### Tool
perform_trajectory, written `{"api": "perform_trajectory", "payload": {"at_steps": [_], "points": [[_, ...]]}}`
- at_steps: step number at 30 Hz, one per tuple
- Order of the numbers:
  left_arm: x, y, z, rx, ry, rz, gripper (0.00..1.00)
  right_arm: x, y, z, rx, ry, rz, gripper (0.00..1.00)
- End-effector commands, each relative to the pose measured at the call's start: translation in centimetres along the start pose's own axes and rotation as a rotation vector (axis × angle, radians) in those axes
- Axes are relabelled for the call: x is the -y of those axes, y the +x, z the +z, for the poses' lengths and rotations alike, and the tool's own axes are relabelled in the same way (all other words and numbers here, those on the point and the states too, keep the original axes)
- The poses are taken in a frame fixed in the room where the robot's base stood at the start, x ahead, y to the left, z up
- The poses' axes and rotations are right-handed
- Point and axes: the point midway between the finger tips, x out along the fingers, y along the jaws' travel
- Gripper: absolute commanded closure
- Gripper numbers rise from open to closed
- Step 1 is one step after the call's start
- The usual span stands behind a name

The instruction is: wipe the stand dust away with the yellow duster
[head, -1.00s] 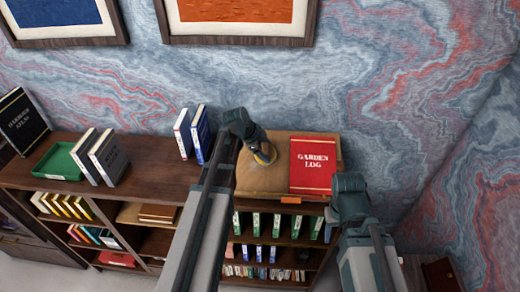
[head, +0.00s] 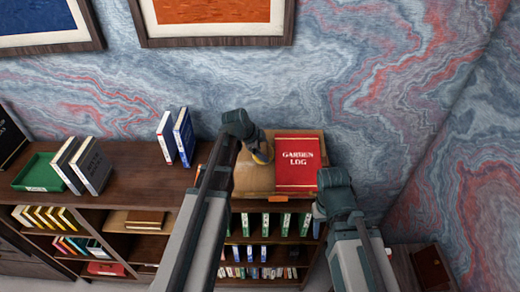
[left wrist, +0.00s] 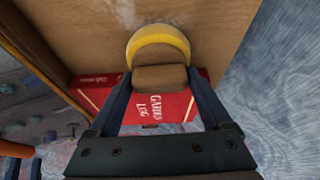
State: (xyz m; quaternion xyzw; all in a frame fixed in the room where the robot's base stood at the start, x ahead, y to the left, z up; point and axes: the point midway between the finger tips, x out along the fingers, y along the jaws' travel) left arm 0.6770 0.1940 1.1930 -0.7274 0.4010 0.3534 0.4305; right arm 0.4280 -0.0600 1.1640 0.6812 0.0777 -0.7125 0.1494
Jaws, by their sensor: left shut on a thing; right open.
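The wooden stand (head: 252,181) is on top of the shelf unit, with a red Garden Log book (head: 298,163) on its right part. The book also shows in the left wrist view (left wrist: 175,108). My left gripper (head: 260,148) is shut on the duster's brown handle. The duster's yellow band (left wrist: 158,40) is against or very close to the stand's board (left wrist: 215,30); I cannot tell if it touches. A pale dust smear (left wrist: 120,17) shows on the board beside the duster. My right gripper (head: 335,178) is open and empty at the stand's lower right corner.
Blue and white books (head: 175,137) stand left of the stand. A green tray (head: 38,173) and grey books (head: 83,165) are further left. Framed pictures (head: 215,42) hang above. Lower shelves hold several binders (head: 265,225).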

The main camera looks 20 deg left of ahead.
Motion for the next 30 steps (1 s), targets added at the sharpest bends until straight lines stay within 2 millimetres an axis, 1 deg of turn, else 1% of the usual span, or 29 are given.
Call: {"api": "perform_trajectory", "payload": {"at_steps": [5,12,14,22,30], "points": [[-0.5,0.0,0.0,-0.001,0.0,0.001,0.61,0.0,0.2,0.0,0.0,0.0,0.0,0.5],[-2.4,-0.2,0.1,0.0,0.0,0.001,0.61,0.1,0.7,0.0,0.0,0.0,0.0,0.5],[-2.6,-0.2,0.1,0.0,0.0,0.001,0.61,0.1,0.7,-0.1,0.0,0.0,0.0,0.5],[-2.5,-0.3,0.3,0.0,-0.001,0.0,0.61,0.1,0.7,0.0,0.0,0.0,0.0,0.5],[-2.4,-1.0,2.2,0.0,-0.003,0.0,0.61,0.1,0.9,-0.1,0.0,0.0,0.0,0.5]]}}
